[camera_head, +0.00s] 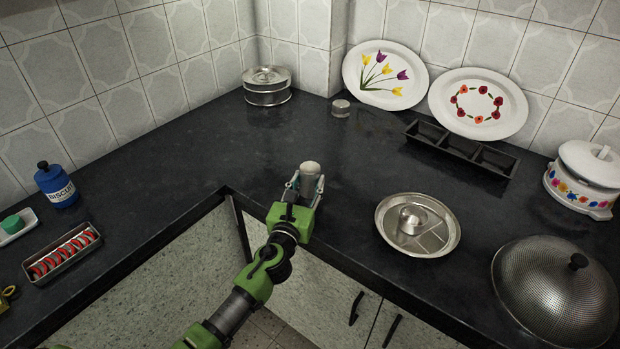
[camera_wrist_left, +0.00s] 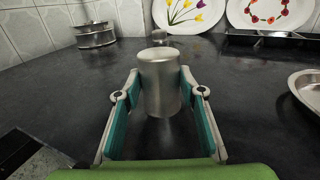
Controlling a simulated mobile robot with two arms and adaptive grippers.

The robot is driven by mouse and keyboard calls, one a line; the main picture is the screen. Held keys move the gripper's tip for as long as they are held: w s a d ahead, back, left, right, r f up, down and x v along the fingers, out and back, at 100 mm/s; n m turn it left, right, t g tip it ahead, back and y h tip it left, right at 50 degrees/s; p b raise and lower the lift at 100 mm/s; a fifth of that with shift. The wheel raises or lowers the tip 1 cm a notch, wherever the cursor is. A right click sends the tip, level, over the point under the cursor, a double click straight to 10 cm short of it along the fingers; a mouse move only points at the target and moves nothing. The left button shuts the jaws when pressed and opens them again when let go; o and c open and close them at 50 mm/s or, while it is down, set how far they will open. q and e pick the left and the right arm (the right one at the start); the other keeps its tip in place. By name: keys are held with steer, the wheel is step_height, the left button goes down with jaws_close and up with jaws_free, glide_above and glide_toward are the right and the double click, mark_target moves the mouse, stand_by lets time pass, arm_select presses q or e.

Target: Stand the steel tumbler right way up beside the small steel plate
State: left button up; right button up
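The steel tumbler (camera_head: 310,169) is a plain grey cylinder near the counter's inner corner, upright on its axis. Its upper end looks flat and closed, so it appears mouth down. In the left wrist view the tumbler (camera_wrist_left: 160,84) fills the gap between the fingertips. My left gripper (camera_head: 305,186) has a finger against each side of it; its teal pads (camera_wrist_left: 159,88) meet the tumbler's sides. I cannot tell whether its lower end touches the counter. The round steel plate (camera_head: 447,246) with compartments lies to the right. My right gripper is not in view.
A small steel bowl (camera_head: 411,219) sits in the plate. A small steel container (camera_head: 340,108) and lidded steel tin (camera_head: 266,88) stand behind. A dark compartment tray (camera_head: 462,148), white casserole (camera_head: 585,178) and mesh dome (camera_head: 553,290) are at right. Counter between tumbler and plate is clear.

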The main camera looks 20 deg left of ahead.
arm_select(q)
steer(key=shift+r, duration=0.1)
steer(key=shift+r+p, duration=0.3)
steer(key=r, duration=0.1)
steer(key=r+p, duration=0.2)
steer(key=shift+s+r, duration=0.2)
steer(key=shift+s, duration=0.05)
steer(key=s+r+p, duration=0.1)
steer(key=s+r, duration=0.4)
steer(key=s, duration=0.6)
steer(key=s+r+p, duration=0.1)
steer(key=s+r, duration=0.4)
steer(key=s, duration=0.6)
steer(key=shift+s+d+r+p, duration=0.25)
steer(key=shift+s+d+p, duration=0.05)
steer(key=shift+s+d, duration=0.15)
steer(key=o, duration=0.5)
steer(key=shift+w, duration=0.1)
steer(key=shift+c, duration=0.2)
steer(key=c, duration=0.8)
